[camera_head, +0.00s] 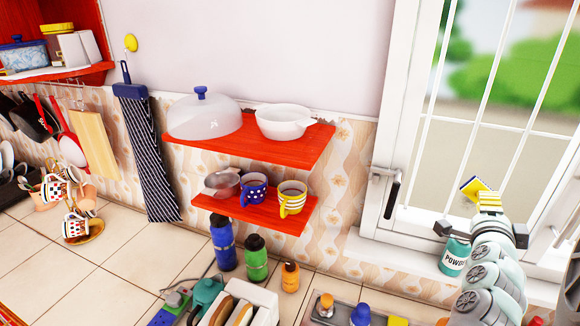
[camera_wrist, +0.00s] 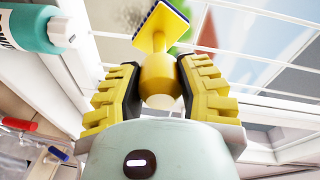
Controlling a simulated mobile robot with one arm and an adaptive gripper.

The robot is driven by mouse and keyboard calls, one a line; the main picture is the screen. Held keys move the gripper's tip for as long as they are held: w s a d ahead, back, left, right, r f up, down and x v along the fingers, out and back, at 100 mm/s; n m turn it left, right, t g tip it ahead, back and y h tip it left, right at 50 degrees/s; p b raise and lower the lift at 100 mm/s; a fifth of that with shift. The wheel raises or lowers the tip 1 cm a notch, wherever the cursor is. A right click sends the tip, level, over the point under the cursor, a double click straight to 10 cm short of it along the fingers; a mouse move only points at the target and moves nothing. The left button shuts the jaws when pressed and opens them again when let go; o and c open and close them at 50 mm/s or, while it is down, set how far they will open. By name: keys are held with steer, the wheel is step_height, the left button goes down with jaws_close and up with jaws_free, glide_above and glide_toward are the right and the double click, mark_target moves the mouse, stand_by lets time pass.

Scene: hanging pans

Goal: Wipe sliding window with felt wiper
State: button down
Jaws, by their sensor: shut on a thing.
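My gripper (camera_head: 488,203) is raised in front of the window at the right of the head view. It is shut on the felt wiper (camera_head: 473,187), which has a yellow body and a dark blue-edged head. In the wrist view, my gripper (camera_wrist: 156,72) has its yellow-padded fingers on either side of the wiper's yellow handle (camera_wrist: 158,78). The wiper head points away from my gripper, toward the window. The sliding window (camera_head: 398,110) has a white frame, thin white bars and a dark handle. I cannot tell whether the wiper touches the glass.
A teal powder container (camera_head: 454,256) stands on the sill, left of my arm; it also shows in the wrist view (camera_wrist: 32,30). Red shelves (camera_head: 300,150) with a pan, bowl and mugs hang left of the window. Bottles (camera_head: 256,258) and a toaster (camera_head: 240,305) stand below.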

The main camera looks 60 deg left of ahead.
steer(key=shift+s+a+r+p, duration=0.1)
steer(key=shift+s+a+p, duration=0.2)
steer(key=shift+s+a, duration=0.35)
steer(key=shift+w+a, duration=0.1)
steer(key=d+f+b+v, duration=0.1)
steer(key=b+v, duration=0.2)
steer(key=v, duration=0.5)
steer(key=shift+w+d, duration=0.2)
steer(key=shift+w, duration=0.1)
